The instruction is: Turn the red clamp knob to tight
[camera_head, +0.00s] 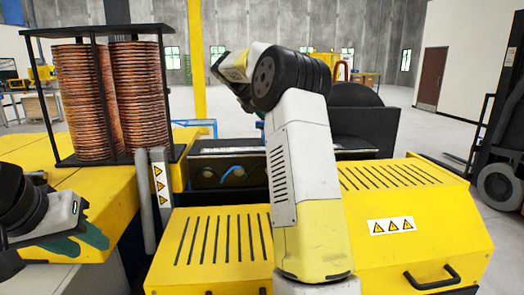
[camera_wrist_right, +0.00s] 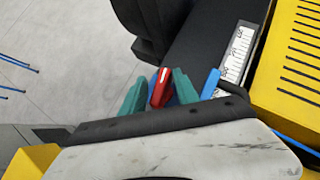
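The red clamp knob (camera_wrist_right: 162,88) shows in the right wrist view, with a pale line on it. It appears between the two teal fingers of my right gripper (camera_wrist_right: 160,86). The fingers are apart, one on each side of the knob; I cannot tell whether they touch it. In the head view my right arm reaches over the machine, and its gripper and the knob are hidden. My left gripper (camera_head: 78,242) is at the left edge, over the yellow surface, with its teal fingers apart and nothing seen between them.
A black rack (camera_head: 110,30) of copper coils stands at the back left. The yellow slotted machine covers (camera_head: 215,240) lie below my right arm. In the right wrist view a blue part (camera_wrist_right: 210,84) and a white scale (camera_wrist_right: 237,50) are close to the right finger.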

